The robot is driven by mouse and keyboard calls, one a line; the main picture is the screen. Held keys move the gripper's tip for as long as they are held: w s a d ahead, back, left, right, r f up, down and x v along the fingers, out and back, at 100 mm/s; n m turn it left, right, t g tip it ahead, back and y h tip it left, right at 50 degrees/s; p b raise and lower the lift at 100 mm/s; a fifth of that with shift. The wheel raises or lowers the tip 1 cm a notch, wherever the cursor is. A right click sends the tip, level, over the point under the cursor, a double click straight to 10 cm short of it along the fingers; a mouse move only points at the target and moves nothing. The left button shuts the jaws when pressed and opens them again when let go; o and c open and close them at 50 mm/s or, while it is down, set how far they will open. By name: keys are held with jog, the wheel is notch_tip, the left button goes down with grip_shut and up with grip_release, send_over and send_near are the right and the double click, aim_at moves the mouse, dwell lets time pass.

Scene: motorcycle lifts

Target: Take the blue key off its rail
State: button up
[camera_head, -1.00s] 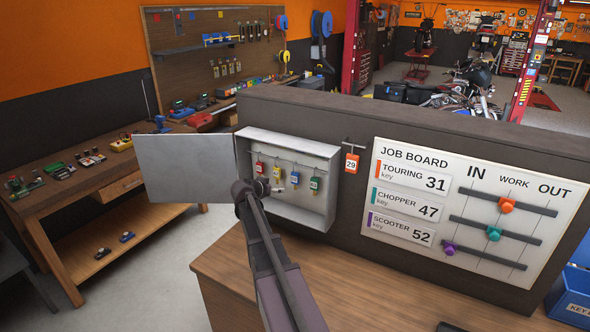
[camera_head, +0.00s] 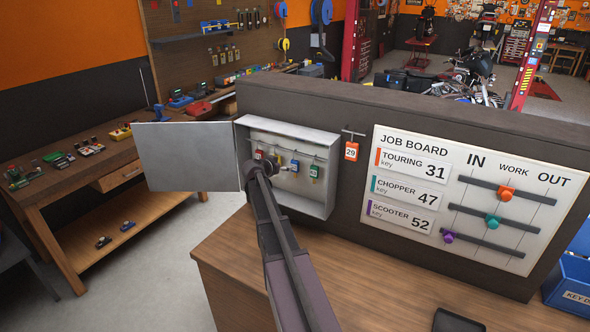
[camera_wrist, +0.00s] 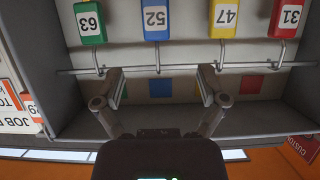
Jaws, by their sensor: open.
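The blue key tag (camera_head: 294,165), numbered 52, hangs on a hook from the thin rail inside the open grey key box (camera_head: 328,190). In the wrist view, which is upside down, the blue key (camera_wrist: 156,18) hangs between the green key (camera_wrist: 90,22) and the yellow key (camera_wrist: 224,18). My gripper (camera_wrist: 161,84) is open and empty. Its two fingers reach to the rail (camera_wrist: 185,69), one on each side of the blue key's hook, apart from it. In the head view my arm partly hides the box.
The red key (camera_wrist: 285,18), numbered 31, hangs beyond the yellow one. The box's door (camera_head: 188,157) stands open at left. An orange tag 29 (camera_head: 351,151) hangs outside the box, beside the job board (camera_head: 455,200). A wooden desk (camera_head: 370,265) lies below.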

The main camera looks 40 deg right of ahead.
aim_at(294, 164)
jog(key=shift+b+x, duration=0.75)
jog(key=shift+x, duration=1.75)
jog(key=shift+b+x, duration=0.95)
jog(key=shift+x, duration=1.7)
jog(key=shift+s, duration=0.15)
jog(key=shift+r, duration=0.1)
jog(key=c, duration=1.1)
